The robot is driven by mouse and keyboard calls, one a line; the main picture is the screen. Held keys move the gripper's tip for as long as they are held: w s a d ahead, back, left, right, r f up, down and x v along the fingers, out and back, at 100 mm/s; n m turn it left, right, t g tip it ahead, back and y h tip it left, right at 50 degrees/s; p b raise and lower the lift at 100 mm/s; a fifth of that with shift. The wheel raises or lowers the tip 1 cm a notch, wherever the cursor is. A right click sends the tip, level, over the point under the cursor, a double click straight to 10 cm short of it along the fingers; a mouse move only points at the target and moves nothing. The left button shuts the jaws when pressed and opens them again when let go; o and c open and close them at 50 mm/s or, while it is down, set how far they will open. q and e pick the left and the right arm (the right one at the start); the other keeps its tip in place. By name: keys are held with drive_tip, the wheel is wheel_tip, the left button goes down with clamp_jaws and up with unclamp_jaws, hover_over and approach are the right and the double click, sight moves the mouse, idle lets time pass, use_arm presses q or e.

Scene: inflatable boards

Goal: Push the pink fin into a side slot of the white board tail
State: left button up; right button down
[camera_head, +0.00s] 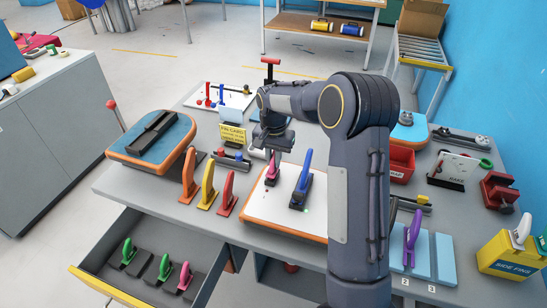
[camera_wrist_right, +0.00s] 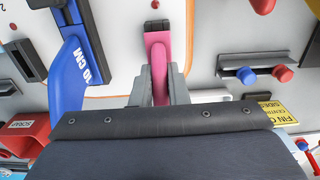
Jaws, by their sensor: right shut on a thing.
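The white board tail (camera_head: 264,204) with an orange edge lies on the grey table and also shows in the wrist view (camera_wrist_right: 120,48). My right gripper (camera_wrist_right: 159,82) is shut on the pink fin (camera_wrist_right: 160,48), which also shows in the head view (camera_head: 272,167) over the board's far left part. A small dark slot piece (camera_wrist_right: 157,25) shows at the fin's far end; I cannot tell how deep the fin sits in it. A blue fin (camera_head: 304,175) marked 10 CM stands in a dark box on the board. My left gripper is out of view.
Orange, yellow and red fins (camera_head: 207,188) stand left of the board. A yellow card (camera_head: 232,135) stands behind them. An open drawer (camera_head: 95,285) holds several green and pink fins. A blue-topped board (camera_head: 124,150) lies at left; a red bin (camera_head: 401,166) stands at right.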

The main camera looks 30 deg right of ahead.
sight(273, 156)
drive_tip(key=shift+f+b, duration=0.35)
drive_tip(key=shift+f, duration=0.25)
drive_tip(key=c, duration=1.3)
unclamp_jaws()
wheel_tip(273, 156, up, 7)
drive_tip(key=shift+r+b, duration=0.2)
drive_tip(key=shift+b, duration=0.2)
drive_tip(key=shift+r, duration=0.2)
